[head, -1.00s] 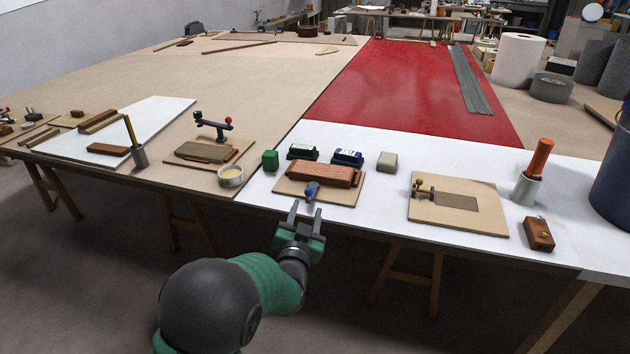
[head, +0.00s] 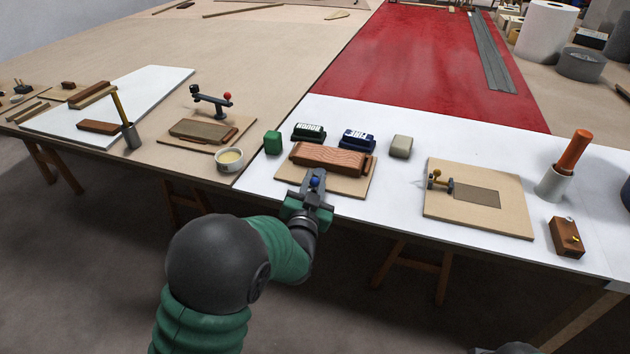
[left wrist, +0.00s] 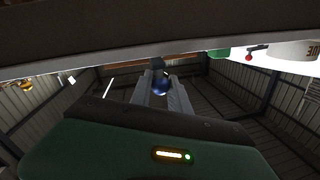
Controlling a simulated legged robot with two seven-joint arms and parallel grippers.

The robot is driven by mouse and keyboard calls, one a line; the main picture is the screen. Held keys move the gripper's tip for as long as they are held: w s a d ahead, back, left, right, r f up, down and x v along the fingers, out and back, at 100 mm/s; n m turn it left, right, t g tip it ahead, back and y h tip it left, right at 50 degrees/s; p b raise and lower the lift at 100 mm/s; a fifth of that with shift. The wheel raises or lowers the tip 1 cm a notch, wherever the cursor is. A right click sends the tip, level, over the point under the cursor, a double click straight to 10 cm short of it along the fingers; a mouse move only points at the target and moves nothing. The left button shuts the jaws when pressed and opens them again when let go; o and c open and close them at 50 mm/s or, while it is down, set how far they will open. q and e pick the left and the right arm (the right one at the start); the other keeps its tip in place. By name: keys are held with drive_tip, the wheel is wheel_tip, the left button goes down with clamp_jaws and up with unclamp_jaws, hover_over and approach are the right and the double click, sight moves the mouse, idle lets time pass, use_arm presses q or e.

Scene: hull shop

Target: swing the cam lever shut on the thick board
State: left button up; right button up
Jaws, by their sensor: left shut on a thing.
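The thick reddish-brown board (head: 328,157) with wavy grain lies on a plywood base (head: 352,187) at the front of the white sheet. The cam lever, with a blue knob (head: 315,182), points out from the front of this base toward me. My left gripper (head: 313,190) reaches in from the front and is shut on the lever at its knob. In the left wrist view the blue knob (left wrist: 162,86) sits between the two grey fingers. The lever's pivot is mostly hidden in the head view. My right gripper is not in view.
Behind the board are a green block (head: 272,143), two labelled blocks and a pale block (head: 401,146).

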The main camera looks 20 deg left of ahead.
use_arm(q)
clamp_jaws()
drive_tip(key=shift+d+f, duration=0.1)
drive_tip(key=shift+f, duration=0.05)
idle(0.9)
